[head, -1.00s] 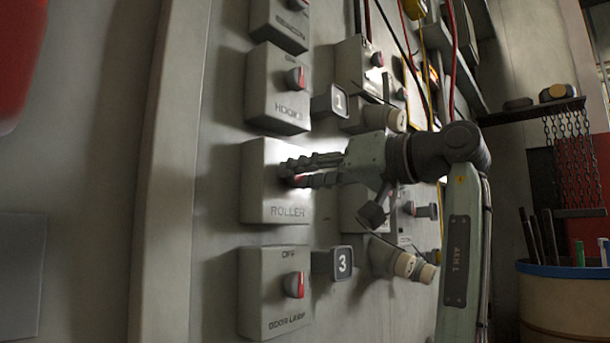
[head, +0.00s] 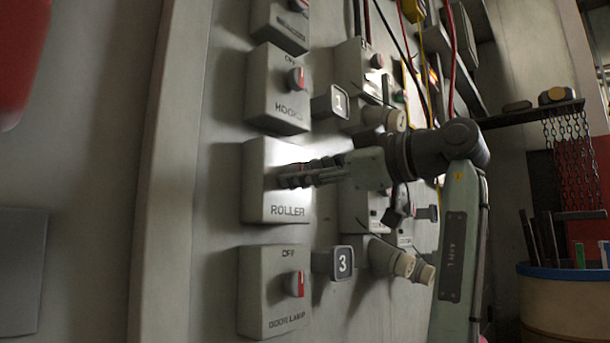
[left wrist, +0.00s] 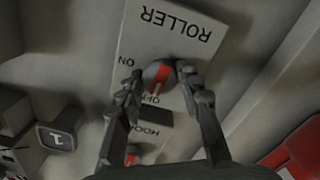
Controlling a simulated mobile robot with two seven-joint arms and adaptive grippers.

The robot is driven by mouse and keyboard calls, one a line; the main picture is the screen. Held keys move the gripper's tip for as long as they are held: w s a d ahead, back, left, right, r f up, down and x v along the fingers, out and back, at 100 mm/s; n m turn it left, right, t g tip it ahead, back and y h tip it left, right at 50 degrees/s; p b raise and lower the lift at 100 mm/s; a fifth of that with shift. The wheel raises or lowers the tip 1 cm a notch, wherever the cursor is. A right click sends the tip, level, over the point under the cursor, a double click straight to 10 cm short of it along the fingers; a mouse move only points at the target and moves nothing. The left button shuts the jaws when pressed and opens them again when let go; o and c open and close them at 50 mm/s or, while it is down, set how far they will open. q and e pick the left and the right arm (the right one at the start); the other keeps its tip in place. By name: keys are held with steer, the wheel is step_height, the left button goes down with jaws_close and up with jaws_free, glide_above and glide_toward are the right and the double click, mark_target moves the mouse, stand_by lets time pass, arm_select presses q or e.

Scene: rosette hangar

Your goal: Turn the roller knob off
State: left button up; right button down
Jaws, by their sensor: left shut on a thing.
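The roller box (head: 255,205) is a pale grey switch box on the wall, lettered ROLLER. My left gripper (head: 285,178) comes from the right and is shut at the box's front; its fingers hide the knob in the head view. In the left wrist view the roller box (left wrist: 165,45) shows upside down. The roller knob (left wrist: 160,74), dark with a red bar, sits between the fingers of my left gripper (left wrist: 157,82). The bar's pale end points towards the partly hidden OFF lettering; ON stands to the left. My right gripper is not in view.
The hooks box (head: 275,100) is above and the door lamp box (head: 265,300) below, each with a red-marked knob. Black tags 1 (head: 332,102) and 3 (head: 332,263) stick out beside them. A blue-rimmed barrel (head: 560,300) with tools stands at the right.

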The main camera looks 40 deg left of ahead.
arm_select(q)
steer(key=shift+n, duration=0.4)
steer(key=o, duration=1.1)
steer(key=shift+c, duration=0.2)
steer(key=shift+o, duration=0.5)
steer(key=d, duration=1.2)
steer(key=shift+s, duration=0.45)
